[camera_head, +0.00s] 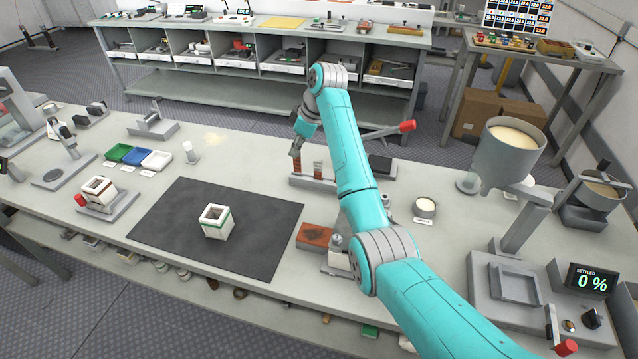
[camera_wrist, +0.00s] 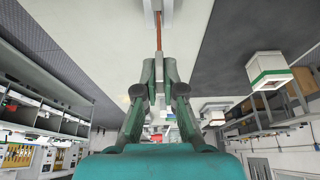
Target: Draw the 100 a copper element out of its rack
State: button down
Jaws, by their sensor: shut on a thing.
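The grey rack (camera_head: 312,183) stands on the bench beyond the dark mat, partly hidden behind my arm. My gripper (camera_head: 297,150) is above the rack's left end, pointing down. It is shut on a thin copper element (camera_wrist: 158,35), which runs from between the fingertips in the wrist view toward a pale block at the top edge. I cannot tell whether its far end is still in the rack. The rating marks are too small to read.
A white box with a green band (camera_head: 216,222) stands on the dark mat (camera_head: 168,232). A brown block (camera_head: 315,236) lies near my arm. Green, blue and white trays (camera_head: 119,152) are at left. A red-tipped lever (camera_head: 405,127) lies behind my arm.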

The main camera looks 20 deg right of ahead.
jog(key=shift+r, duration=1.45)
